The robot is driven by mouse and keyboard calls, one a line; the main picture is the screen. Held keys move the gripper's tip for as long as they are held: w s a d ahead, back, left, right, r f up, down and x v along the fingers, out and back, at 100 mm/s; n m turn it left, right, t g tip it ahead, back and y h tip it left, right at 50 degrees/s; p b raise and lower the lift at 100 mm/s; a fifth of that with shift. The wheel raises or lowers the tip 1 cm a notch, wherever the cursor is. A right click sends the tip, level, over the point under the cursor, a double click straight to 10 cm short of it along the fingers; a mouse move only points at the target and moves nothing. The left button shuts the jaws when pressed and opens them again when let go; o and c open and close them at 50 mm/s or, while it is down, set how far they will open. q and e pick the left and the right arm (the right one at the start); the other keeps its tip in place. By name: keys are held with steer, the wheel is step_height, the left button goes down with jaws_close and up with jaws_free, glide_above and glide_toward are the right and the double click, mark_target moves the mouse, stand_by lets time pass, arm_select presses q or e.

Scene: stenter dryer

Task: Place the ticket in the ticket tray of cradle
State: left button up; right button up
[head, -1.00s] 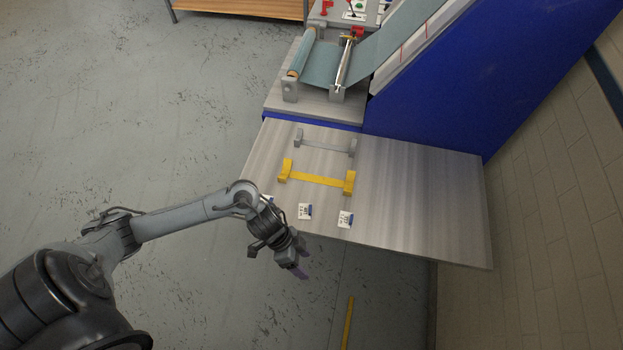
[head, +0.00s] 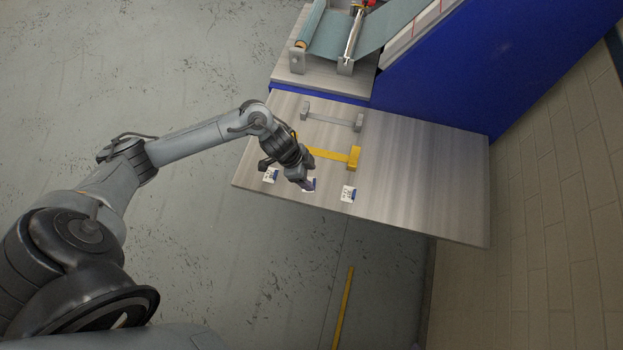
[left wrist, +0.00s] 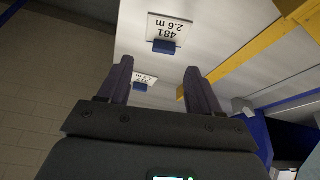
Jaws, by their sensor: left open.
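Three small white tickets with blue ends lie along the table's front edge: a left ticket (head: 270,175), a middle ticket (head: 310,184) and a right ticket (head: 348,193). My left gripper (head: 305,184) is open over the middle ticket and partly covers it. In the left wrist view, a ticket reading 481, 2.6 m (left wrist: 169,28) lies beyond the fingertips, and a smaller-looking ticket (left wrist: 145,79) shows between the open fingers (left wrist: 158,66). A yellow cradle (head: 340,157) stands just behind the tickets, its left end hidden by my arm. A grey cradle (head: 333,119) stands further back.
The table (head: 430,180) is bare to the right of the cradles. Behind it stands the machine with a fabric roll (head: 310,22) and a blue side panel (head: 480,70). A brick wall (head: 560,190) rises at the right.

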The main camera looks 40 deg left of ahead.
mark_target(314, 183)
arm_select(q)
steer(key=shift+a+b+x, duration=0.2)
steer(key=shift+b+x, duration=0.1)
steer(key=shift+x, duration=0.95)
steer(key=shift+a+b+x, duration=0.15)
steer(key=shift+b+x, duration=0.1)
steer(key=shift+x, duration=1)
steer(key=shift+f, duration=0.1)
steer(key=c, duration=0.7)
